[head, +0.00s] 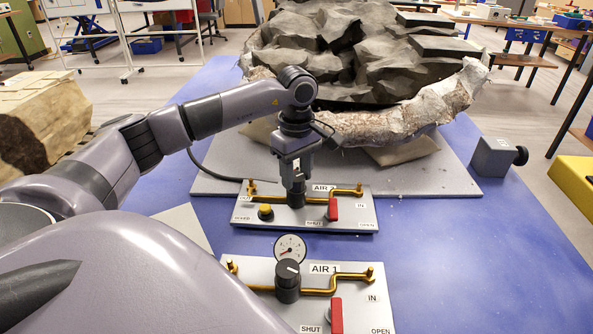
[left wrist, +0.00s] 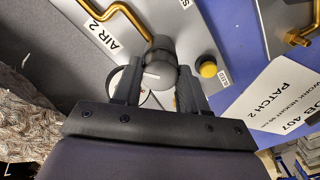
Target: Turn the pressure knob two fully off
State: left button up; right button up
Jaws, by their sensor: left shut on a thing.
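The AIR 2 panel (head: 350,222) lies flat on the blue table, with a brass pipe, a red lever (head: 333,209) and a yellow button (head: 265,212). Its dark pressure knob (head: 296,202) stands below my left gripper (head: 296,185), which points down. In the left wrist view the round grey knob (left wrist: 160,68) sits between the two fingers of my left gripper (left wrist: 157,88), which is shut on it. The AIR 2 gauge is mostly hidden behind the knob and gripper there; I cannot read it. My right gripper is not in view.
The AIR 1 panel (head: 310,305) lies nearer, with its own black knob (head: 288,280), gauge (head: 290,249) and red lever (head: 336,315). A large fossil rock (head: 350,50) stands behind on a grey board. A grey block (head: 495,157) is at right; blue table right of the panels is clear.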

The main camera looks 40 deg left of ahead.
pick_arm(q)
jog(key=n, duration=0.4)
jog(key=shift+r+n, duration=0.15)
jog(key=shift+n, duration=0.15)
jog(key=n, duration=0.3)
jog(key=shift+a+n+p, duration=0.1)
jog(key=shift+n+p, duration=0.3)
jog(key=n, duration=0.4)
jog(key=shift+p, duration=0.3)
jog(key=n, duration=0.5)
jog(key=shift+w+p, duration=0.1)
jog(key=shift+p, duration=0.2)
jog(key=n, duration=0.4)
jog(key=shift+n+p, duration=0.3)
jog(key=shift+p, duration=0.05)
jog(key=n, duration=0.8)
jog(key=shift+n, duration=2.2)
